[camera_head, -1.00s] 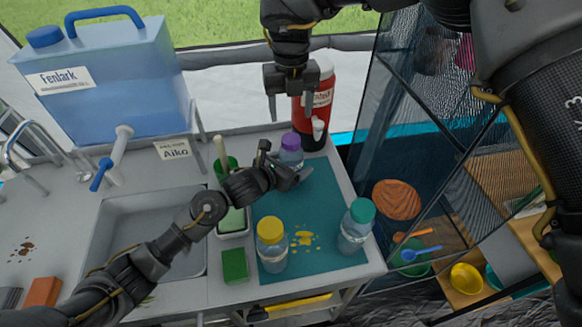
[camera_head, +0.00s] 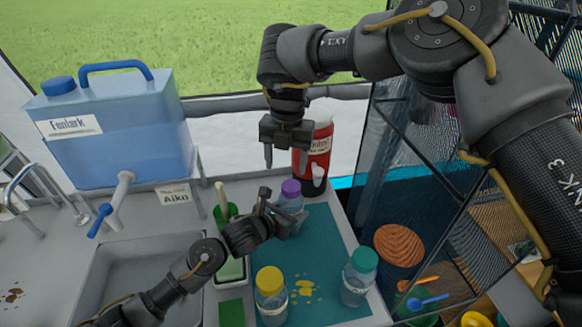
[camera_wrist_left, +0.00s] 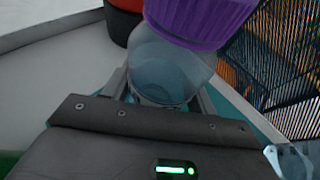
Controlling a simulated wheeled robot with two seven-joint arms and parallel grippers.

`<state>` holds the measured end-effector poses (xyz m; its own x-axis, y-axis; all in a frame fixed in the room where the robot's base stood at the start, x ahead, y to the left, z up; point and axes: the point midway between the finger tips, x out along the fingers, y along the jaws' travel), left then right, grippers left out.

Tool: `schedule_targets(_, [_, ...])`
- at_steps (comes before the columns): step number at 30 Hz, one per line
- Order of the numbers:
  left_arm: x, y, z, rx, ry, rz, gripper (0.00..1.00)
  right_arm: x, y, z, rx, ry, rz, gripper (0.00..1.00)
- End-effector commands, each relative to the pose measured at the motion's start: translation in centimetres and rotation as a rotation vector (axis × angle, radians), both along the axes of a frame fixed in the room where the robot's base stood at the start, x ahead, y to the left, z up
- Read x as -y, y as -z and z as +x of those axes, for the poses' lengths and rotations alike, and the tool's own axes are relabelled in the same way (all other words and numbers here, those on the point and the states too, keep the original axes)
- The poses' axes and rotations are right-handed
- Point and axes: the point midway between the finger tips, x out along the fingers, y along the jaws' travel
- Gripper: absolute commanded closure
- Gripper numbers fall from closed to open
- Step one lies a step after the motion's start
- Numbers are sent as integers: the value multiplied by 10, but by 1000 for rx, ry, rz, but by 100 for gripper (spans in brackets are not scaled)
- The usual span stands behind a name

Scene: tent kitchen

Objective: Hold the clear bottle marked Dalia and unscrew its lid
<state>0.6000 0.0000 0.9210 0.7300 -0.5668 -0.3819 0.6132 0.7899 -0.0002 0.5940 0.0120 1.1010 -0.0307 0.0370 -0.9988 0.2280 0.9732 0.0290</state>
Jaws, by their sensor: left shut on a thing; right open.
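A clear bottle with a purple lid (camera_head: 290,189) stands at the back of the teal mat (camera_head: 322,245). My left gripper (camera_head: 288,220) is shut on its body, below the lid. In the left wrist view the purple lid (camera_wrist_left: 200,20) is on the bottle (camera_wrist_left: 165,70), between the fingers. A yellow-lidded bottle (camera_head: 270,303) and a teal-lidded bottle (camera_head: 357,283) stand nearer the front. I cannot read the name Dalia on any bottle. My right gripper (camera_head: 287,158) is open and empty, pointing down, above the purple lid in the picture.
A red flask (camera_head: 317,150) stands just behind the held bottle. A green cup with a brush (camera_head: 226,213) and a green sponge (camera_head: 231,312) are left of the mat. The sink (camera_head: 130,275) and blue water tank (camera_head: 120,130) lie further left. A mesh shelf (camera_head: 410,190) stands right.

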Motion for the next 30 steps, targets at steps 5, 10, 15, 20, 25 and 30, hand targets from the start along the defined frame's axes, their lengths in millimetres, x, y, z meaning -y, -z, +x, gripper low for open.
schedule_targets(5, [0, 1, 0, -1, -1, 2, 100, 1, -2, 1, -14, 496, -15, 38])
schedule_targets(10, [0, 1, 0, -1, -1, 2, 100, 5, -6, 3, -15, 946, -33, 38])
schedule_targets(15, [0, 1, 0, -1, -1, 2, 100, 9, -8, 4, -8, 1286, -48, 38])
schedule_targets(20, [0, 1, 0, -1, -1, 2, 100, 12, -8, 5, -3, 1468, -54, 38])
schedule_targets(25, [0, 1, 0, -1, -1, 2, 100, 12, -8, 6, -4, 1536, -53, 38])
schedule_targets(30, [0, 1, 0, -2, -1, 2, 100, 12, -4, 6, -3, 1541, -55, 38])
